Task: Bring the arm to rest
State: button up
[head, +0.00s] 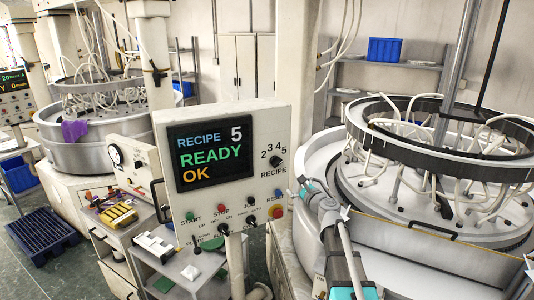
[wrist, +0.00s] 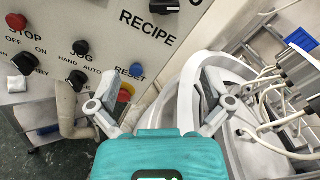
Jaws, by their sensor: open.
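My gripper (wrist: 161,85) is open in the wrist view, its two fingers spread apart with nothing between them. Its teal body fills the bottom middle of that view. In the head view, my arm reaches up from the bottom right, and the gripper (head: 304,187) is beside the right edge of the control panel (head: 240,130). The panel's display (head: 210,155) reads RECIPE 5, READY, OK. The recipe knob (head: 276,162) is on its right side. In the wrist view, the red button with a yellow surround (wrist: 125,93) is partly hidden behind the left finger.
A large round lapping machine (head: 430,235) stands close on the right. Another machine (head: 70,150) is at the back left. A grey cart (head: 190,270) with small items stands below the panel.

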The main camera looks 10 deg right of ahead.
jog(key=s+a+f+n+g+y+b, duration=0.1)
jog(key=s+a+f+n+g+b, duration=0.4)
jog(key=s+f+n, duration=0.45)
jog(key=s+a+f+n+g+y+b, duration=0.1)
jog(key=s+a+f+n+g+b, duration=0.4)
jog(key=f, duration=0.7)
jog(key=s+d+f+n+g+h+b, duration=0.3)
jog(key=s+f+n+h+b, duration=0.1)
jog(key=s+f, duration=0.4)
jog(key=s+d+f+n+g+h+b, duration=0.3)
jog(key=s+f+n+h+b, duration=0.1)
jog(key=s+f+n, duration=0.3)
notch_tip(320, 180, down, 2)
jog(key=shift+s+d+g+b, duration=0.2)
jog(key=shift+s+g+b, duration=0.3)
jog(key=shift+b, duration=0.4)
